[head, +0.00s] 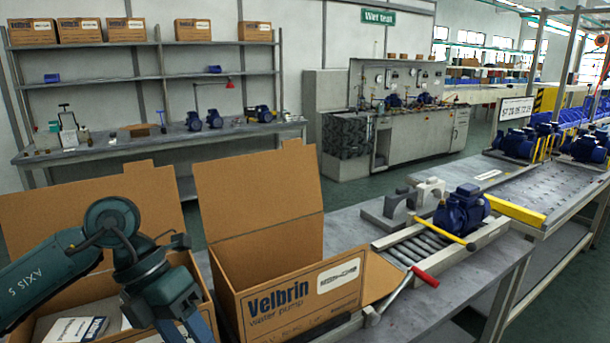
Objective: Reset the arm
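My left arm comes in from the left, in front of an open cardboard box (80,295). It bends downward and leaves the picture at the bottom edge, so its gripper is not in view. My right arm and gripper are not in view. A second open cardboard box (300,303), marked "Velbrin water pump", stands just right of my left arm with its flaps up. A blue pump (462,210) sits at the far end of a short roller track (418,248) on the grey bench.
White printed papers (75,328) lie in the left box. A red-handled lever (425,277) and grey blocks (388,212) are near the rollers. More blue pumps (515,143) stand at the right. Shelves and benches line the back.

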